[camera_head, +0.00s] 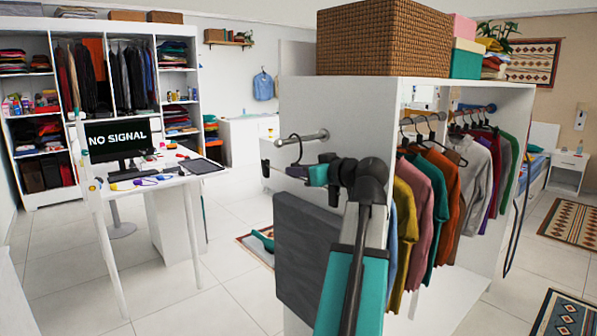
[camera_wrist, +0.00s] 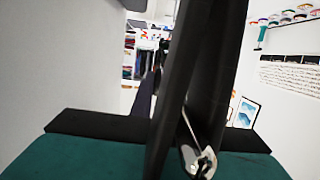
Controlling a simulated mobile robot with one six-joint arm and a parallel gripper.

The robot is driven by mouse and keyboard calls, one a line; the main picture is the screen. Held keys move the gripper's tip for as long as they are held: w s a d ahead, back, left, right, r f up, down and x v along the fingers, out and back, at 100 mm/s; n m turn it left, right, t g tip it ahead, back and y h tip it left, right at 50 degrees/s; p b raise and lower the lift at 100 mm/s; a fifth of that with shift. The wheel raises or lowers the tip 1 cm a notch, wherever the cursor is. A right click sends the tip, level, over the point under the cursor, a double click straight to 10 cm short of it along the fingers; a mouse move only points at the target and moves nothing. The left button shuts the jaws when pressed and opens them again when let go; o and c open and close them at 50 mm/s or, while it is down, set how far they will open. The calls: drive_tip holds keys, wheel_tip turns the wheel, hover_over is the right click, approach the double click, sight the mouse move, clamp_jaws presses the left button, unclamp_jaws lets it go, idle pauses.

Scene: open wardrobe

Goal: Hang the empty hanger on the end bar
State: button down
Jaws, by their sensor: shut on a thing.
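The end bar (camera_head: 312,136) is a short metal rod sticking out to the left from the white end panel of the open wardrobe. My gripper (camera_head: 307,174) is just below it, shut on the dark empty hanger. The hanger's hook (camera_head: 293,146) rises from the gripper and overlaps the bar near its outer end. I cannot tell whether the hook rests on the bar or is only in front of it. In the wrist view the dark hanger (camera_wrist: 170,90) runs up through the middle, close to the camera, with a metal clip (camera_wrist: 203,162) low down.
Several garments (camera_head: 440,190) hang inside the wardrobe (camera_head: 345,125), right of my arm. A wicker box (camera_head: 385,38) stands on top. A grey panel (camera_head: 310,260) is below the gripper. A white desk (camera_head: 150,180) with a monitor is at left, with open floor between.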

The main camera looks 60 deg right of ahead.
drive_tip(key=shift+f+b, duration=0.35)
drive_tip(key=shift+f, duration=0.1)
idle(0.4)
drive_tip(key=c, duration=1.6)
unclamp_jaws()
drive_tip(key=shift+s, duration=0.1)
drive_tip(key=shift+b+v, duration=0.9)
drive_tip(key=shift+v, duration=6)
